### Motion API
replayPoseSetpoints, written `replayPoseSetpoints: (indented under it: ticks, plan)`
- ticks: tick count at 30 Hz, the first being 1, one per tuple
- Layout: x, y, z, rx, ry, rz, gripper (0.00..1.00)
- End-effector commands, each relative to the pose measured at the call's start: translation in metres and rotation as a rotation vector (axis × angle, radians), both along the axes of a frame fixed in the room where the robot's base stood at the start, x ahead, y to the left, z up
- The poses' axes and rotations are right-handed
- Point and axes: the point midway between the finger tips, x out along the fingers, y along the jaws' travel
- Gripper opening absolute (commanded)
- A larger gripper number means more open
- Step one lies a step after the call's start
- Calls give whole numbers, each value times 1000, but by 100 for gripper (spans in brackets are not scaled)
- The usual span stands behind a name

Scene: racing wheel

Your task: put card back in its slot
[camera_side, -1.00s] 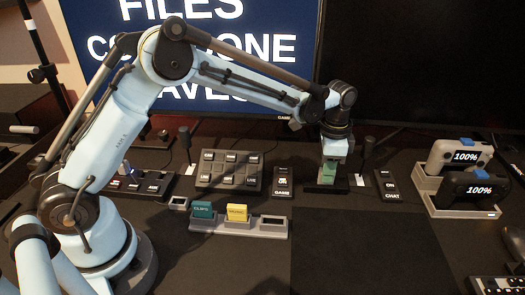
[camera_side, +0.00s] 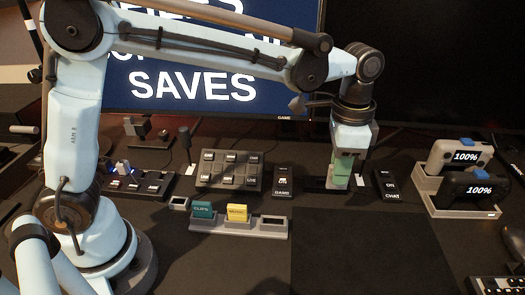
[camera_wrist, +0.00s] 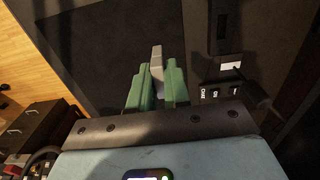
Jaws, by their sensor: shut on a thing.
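My gripper (camera_side: 341,184) has green fingers and hangs over the desk right of the GAME panel. It is shut on a light grey card (camera_wrist: 157,58), whose end sticks out between the fingers (camera_wrist: 157,84) in the wrist view. In the side view the fingers hide the card. The grey card holder (camera_side: 205,228) stands in front of the button panel. It holds a teal CLIPS card (camera_side: 202,209) and a yellow MUSIC card (camera_side: 237,213). Its right slot (camera_side: 272,222) looks empty. My gripper is to the right of and behind the holder, apart from it.
A GAME panel (camera_side: 283,181) and a CHAT panel (camera_side: 387,186) flank my gripper. A button panel (camera_side: 230,171) lies behind the holder. A dock with two handheld devices (camera_side: 430,190) is at right. A screen (camera_side: 190,85) stands behind. The desk right of the holder is clear.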

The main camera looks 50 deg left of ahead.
Motion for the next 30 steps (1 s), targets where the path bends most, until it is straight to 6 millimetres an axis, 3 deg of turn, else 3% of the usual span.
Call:
replayPoseSetpoints:
  ticks: [15,21,30]
  plan:
    - [-88,61,-9,0,0,0,0]
    - [-100,68,-12,0,0,0,0]
    - [-100,68,-12,0,0,-1,0]
